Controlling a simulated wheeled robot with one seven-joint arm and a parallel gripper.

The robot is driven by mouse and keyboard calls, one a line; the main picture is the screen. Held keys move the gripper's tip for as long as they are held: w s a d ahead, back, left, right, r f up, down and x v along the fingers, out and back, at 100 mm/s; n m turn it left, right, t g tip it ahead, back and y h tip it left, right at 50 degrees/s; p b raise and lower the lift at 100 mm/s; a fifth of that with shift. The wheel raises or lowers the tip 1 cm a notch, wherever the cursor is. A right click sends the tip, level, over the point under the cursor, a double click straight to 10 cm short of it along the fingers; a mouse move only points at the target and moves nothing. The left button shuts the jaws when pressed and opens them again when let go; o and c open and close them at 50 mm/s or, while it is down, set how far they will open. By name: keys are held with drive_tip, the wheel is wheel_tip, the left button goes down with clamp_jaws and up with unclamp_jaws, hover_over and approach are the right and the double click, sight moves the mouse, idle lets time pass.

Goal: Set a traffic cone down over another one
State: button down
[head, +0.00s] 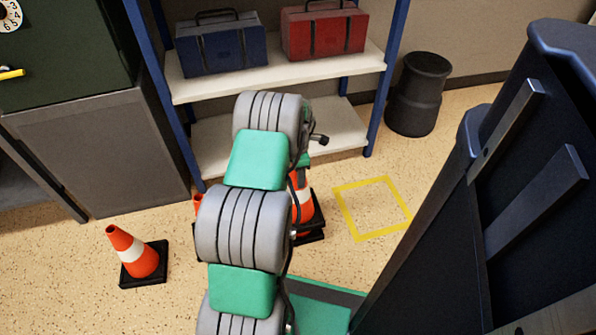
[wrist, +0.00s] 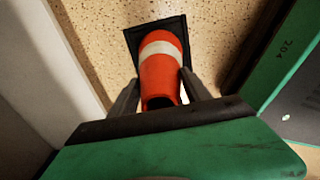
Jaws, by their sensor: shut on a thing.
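My gripper (wrist: 160,88) is shut on an orange cone (wrist: 160,72) with a white band and a square black base, its narrow top toward my wrist. In the head view, my arm hides most of the gripper; the held cone (head: 305,207) shows partly behind the arm's right side. Whether its base touches the floor cannot be told. A second orange cone (head: 137,256) stands upright on the floor at the left, apart from my arm. A small orange piece (head: 198,204) shows at my arm's left edge, perhaps another cone; the rest is hidden.
A shelf rack (head: 350,70) behind holds a blue toolbox (head: 222,47) and a red toolbox (head: 324,32). A yellow square outline (head: 372,180) marks empty floor. A grey cabinet (head: 105,150) stands left.

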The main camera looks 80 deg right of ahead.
drive_tip(key=shift+d+f+b, duration=0.1)
drive_tip(key=shift+f+b, duration=0.9)
drive_tip(key=shift+f, duration=1)
drive_tip(key=c, duration=0.9)
unclamp_jaws()
drive_tip(key=o, duration=0.5)
drive_tip(key=shift+f, duration=0.1)
wheel_tip(320, 180, up, 8)
drive_tip(key=p, duration=0.3)
